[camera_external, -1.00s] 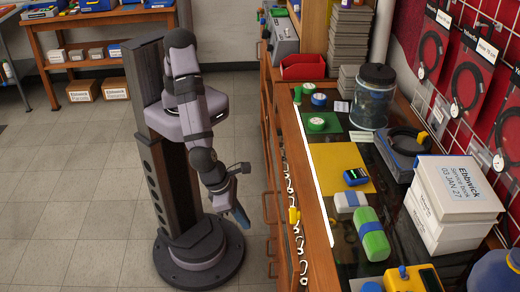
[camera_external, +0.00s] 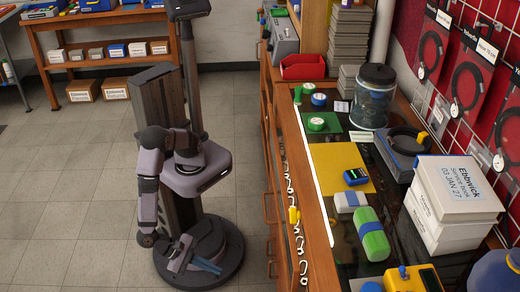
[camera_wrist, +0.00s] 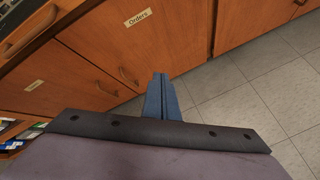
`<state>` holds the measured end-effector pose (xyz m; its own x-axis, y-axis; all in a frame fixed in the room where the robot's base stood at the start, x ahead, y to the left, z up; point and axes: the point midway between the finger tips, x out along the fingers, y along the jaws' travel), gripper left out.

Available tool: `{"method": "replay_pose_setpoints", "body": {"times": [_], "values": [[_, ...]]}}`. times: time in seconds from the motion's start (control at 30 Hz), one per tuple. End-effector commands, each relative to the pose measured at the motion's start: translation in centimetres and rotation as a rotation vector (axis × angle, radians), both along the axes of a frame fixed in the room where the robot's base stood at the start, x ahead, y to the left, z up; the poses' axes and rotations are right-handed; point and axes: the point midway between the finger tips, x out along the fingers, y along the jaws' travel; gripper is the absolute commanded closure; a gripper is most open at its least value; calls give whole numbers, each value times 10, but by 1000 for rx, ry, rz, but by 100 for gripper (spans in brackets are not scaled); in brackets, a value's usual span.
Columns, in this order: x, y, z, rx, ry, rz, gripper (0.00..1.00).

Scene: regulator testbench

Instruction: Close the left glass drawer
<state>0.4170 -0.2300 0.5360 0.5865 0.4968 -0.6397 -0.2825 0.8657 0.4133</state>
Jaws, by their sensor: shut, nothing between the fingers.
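My gripper (camera_external: 214,268) hangs low over my round base in the external view, apart from the cabinet. Its blue fingers (camera_wrist: 160,80) are together and empty in the wrist view. The wooden bench cabinet (camera_external: 284,215) runs along the right, with handles on its front. The wrist view shows its fronts from an angle, with a door labelled Orders (camera_wrist: 138,18), a second labelled door (camera_wrist: 75,70) and a wooden drawer-like front with a handle (camera_wrist: 30,30) at upper left. I cannot tell which part is the left glass drawer, or whether it is open.
The glass-topped bench carries a yellow mat (camera_external: 340,168), a green case (camera_external: 372,240), a glass jar (camera_external: 373,98) and white boxes (camera_external: 450,205). Tiled floor (camera_external: 75,210) is clear around my base.

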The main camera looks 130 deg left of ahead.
Motion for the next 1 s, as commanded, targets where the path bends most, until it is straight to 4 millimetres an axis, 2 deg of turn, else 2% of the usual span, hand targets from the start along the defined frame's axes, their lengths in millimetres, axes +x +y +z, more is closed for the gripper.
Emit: {"method": "replay_pose_setpoints", "body": {"times": [0.03,0.2,0.3,0.4,0.53,0.77,1.0], "values": [[13,14,28,51,-106,35,100],[36,41,107,140,-484,131,100],[37,48,142,138,-673,179,100],[33,54,161,114,-799,232,100],[31,57,166,74,-860,267,100],[32,58,166,57,-871,275,100],[45,72,165,59,-869,278,100]]}}
